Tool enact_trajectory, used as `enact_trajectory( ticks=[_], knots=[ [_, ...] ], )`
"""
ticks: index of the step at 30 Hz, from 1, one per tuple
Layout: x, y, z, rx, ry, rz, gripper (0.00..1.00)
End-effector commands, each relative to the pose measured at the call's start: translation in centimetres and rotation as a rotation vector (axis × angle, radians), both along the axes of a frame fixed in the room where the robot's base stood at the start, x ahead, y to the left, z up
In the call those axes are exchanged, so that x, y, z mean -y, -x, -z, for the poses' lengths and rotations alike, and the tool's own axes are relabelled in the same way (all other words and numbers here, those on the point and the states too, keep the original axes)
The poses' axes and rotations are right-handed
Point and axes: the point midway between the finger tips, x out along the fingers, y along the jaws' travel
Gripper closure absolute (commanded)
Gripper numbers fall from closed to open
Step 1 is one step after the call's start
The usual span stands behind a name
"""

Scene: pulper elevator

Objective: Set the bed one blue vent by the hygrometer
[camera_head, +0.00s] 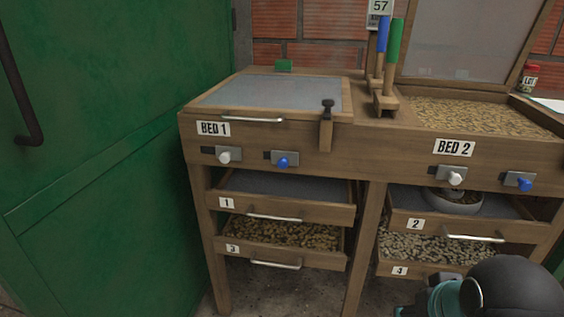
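The bed one blue vent (283,162) is a blue knob on a grey slide plate, on the wooden front below the right part of bed one's lid. The BED 1 label (214,128) is up and left of it. The hygrometer (380,7) is a small pale display at the top edge, reading 57; its top is cut off. Part of my arm shows at the bottom right, well away from the blue vent. My gripper's fingers are not in view.
A white knob (226,155) sits left of the blue one. Bed 2 (470,116) holds beans, with its own white and blue knobs (521,182). Blue and green handles (392,56) stand upright between the beds. Drawers (275,216) lie below. A green door (100,150) fills the left.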

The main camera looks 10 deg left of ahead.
Motion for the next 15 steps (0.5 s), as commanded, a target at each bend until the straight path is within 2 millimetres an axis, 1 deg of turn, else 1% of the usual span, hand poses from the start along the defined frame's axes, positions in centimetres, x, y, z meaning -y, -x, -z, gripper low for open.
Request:
enact_trajectory(
  ticks=[2,5,6,8,11,15],
  knots=[
    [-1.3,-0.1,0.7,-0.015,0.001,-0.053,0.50],
    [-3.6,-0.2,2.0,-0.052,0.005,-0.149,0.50],
    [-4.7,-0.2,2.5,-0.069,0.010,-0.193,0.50],
    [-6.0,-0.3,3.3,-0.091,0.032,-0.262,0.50],
    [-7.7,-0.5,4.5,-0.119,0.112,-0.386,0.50],
    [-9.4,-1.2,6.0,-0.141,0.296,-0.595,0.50]
  ],
)
